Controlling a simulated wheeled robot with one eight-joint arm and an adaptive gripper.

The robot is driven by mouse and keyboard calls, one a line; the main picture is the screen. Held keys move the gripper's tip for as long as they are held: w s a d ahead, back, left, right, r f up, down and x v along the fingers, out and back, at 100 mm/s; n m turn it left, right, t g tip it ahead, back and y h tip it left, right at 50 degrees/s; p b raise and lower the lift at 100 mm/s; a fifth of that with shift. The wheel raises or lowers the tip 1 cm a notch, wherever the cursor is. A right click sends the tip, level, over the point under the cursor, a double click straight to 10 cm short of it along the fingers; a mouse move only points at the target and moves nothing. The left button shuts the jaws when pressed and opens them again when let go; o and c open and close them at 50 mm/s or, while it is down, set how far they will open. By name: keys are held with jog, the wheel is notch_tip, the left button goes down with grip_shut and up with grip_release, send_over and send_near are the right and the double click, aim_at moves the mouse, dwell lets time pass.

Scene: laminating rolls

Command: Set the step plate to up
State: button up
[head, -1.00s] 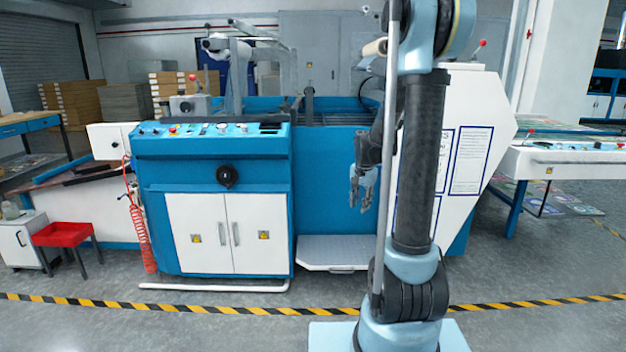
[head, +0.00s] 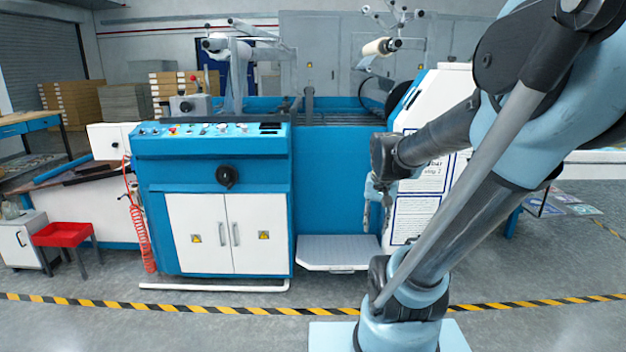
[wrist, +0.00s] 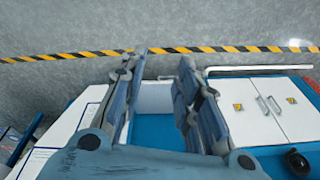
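The step plate (head: 338,252) is a light grey, textured panel low at the front of the blue machine, right of the white cabinet doors. It lies flat, sticking out just above the floor. In the wrist view the step plate (wrist: 156,97) shows partly between my fingers, with the blue panel below it. I see no contact with the plate.
The blue machine (head: 212,145) with white doors (head: 211,234) stands left of the plate. A white printed panel (head: 412,215) stands to the right. A white rail (head: 213,286) runs low along the floor. Floor before the striped line (head: 200,308) is clear.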

jog(key=s+f+n, duration=0.3)
jog(key=s+f, duration=0.2)
jog(key=s, duration=0.6)
jog(key=w+r+n, duration=0.3)
jog(key=w, duration=0.5)
jog(key=w+r+n, duration=0.2)
jog(key=w, duration=0.6)
jog(key=n, duration=1.3)
send_over(342, 269)
jog(key=s, duration=0.7)
notch_tip(342, 269, down, 37)
jog(key=w+f, duration=0.1)
jog(key=f, duration=0.5)
jog(key=w+f, duration=0.1)
jog(key=f, duration=0.4)
jog(key=w+f, duration=0.1)
jog(key=f, duration=0.5)
jog(key=shift+w+a+f, duration=0.1)
jog(key=shift+a+f, duration=0.05)
jog(key=shift+f, duration=0.15)
grip_shut()
